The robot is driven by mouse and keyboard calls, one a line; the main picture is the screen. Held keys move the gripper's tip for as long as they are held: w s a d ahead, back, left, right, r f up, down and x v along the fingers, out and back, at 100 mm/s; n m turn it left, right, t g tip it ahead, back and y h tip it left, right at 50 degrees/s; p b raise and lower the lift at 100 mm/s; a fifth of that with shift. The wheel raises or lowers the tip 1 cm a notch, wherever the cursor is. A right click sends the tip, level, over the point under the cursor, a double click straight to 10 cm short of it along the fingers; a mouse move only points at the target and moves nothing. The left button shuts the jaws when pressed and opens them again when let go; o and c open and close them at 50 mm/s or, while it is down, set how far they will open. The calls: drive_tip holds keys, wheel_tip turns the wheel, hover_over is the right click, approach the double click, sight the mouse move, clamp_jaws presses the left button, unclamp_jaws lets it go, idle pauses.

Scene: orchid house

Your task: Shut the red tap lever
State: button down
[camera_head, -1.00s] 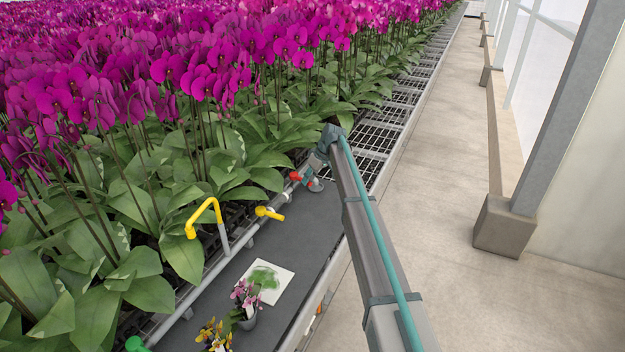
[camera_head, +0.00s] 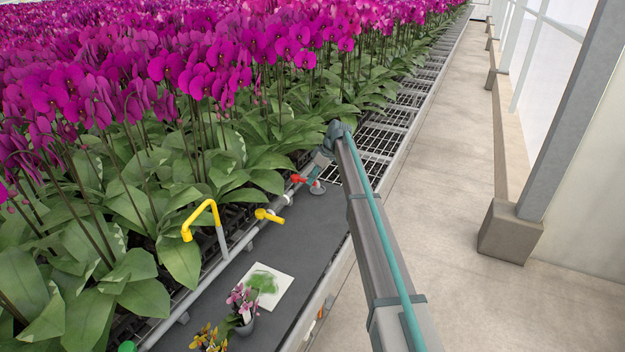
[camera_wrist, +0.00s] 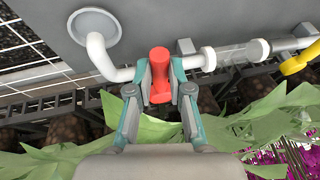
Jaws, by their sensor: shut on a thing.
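The red tap lever (camera_wrist: 160,75) stands between the two fingers of my gripper (camera_wrist: 161,88) in the wrist view. The fingers are shut on it from both sides. The lever sits on a white pipe fitting (camera_wrist: 204,61), with a curved white spout (camera_wrist: 99,58) beside it on the left. In the head view the red lever (camera_head: 298,179) is small, by the pipe along the bench edge. My gripper (camera_head: 309,180) is there at the end of my arm and partly hidden.
A yellow tap lever (camera_head: 268,215) and a yellow bent handle (camera_head: 203,214) are on the same pipe. A white card (camera_head: 262,303) and small potted orchids (camera_head: 242,304) are on the dark bench. Dense purple orchids (camera_head: 180,80) crowd the left; the aisle floor (camera_head: 430,200) at right is clear.

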drive_tip(key=c, duration=1.1)
unclamp_jaws()
drive_tip(key=shift+w, duration=0.1)
drive_tip(key=v, duration=1.2)
